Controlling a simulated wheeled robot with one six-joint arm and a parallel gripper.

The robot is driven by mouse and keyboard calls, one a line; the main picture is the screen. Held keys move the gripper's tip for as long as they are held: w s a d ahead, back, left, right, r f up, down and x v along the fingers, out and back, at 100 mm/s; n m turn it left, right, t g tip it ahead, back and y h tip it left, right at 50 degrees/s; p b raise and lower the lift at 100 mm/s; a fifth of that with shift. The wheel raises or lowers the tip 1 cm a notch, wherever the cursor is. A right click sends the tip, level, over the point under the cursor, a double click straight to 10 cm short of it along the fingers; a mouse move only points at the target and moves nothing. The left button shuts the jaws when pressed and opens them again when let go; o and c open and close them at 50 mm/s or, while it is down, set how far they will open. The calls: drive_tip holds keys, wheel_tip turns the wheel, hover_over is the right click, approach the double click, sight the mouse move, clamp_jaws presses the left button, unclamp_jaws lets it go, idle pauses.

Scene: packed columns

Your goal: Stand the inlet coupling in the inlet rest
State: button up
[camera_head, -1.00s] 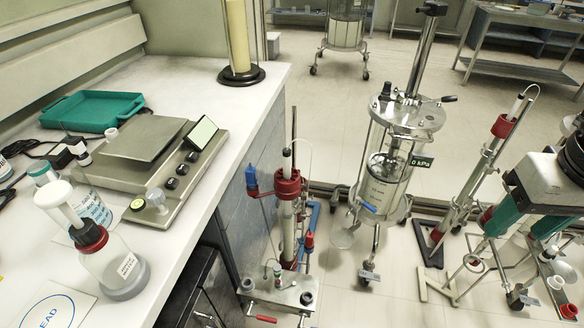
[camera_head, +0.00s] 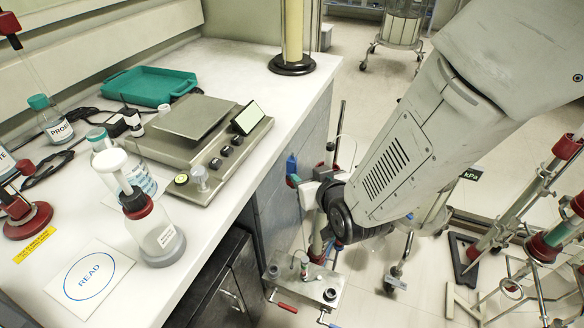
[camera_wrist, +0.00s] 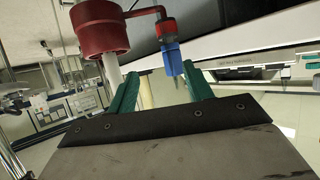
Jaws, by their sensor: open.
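In the wrist view my gripper (camera_wrist: 160,72) is open, its two teal fingers apart. A blue fitting with a red top (camera_wrist: 172,58) hangs from a red side arm, in line with the gap and seemingly beyond the fingertips; I take it for the inlet coupling. It also shows as a blue piece in the head view (camera_head: 291,164), left of my gripper. The red column collar (camera_wrist: 99,30) is close by at upper left. In the head view my wrist hides most of the column and my fingertips. I cannot identify the inlet rest for certain; dark cups stand on the column's base plate (camera_head: 305,285).
The white bench (camera_head: 240,58) borders the column on the left, with a balance (camera_head: 200,140), green tray (camera_head: 150,87) and wash bottle (camera_head: 155,235). More column stands (camera_head: 490,235) are at right. Floor shows between them.

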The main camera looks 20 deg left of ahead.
sight(292, 172)
drive_tip(key=shift+y, duration=0.4)
drive_tip(key=x, duration=0.2)
drive_tip(key=s+x, duration=0.1)
drive_tip(key=x, duration=0.2)
drive_tip(key=a+f+x, duration=0.1)
drive_tip(key=x, duration=0.2)
drive_tip(key=shift+a, duration=0.1)
drive_tip(key=c, duration=1)
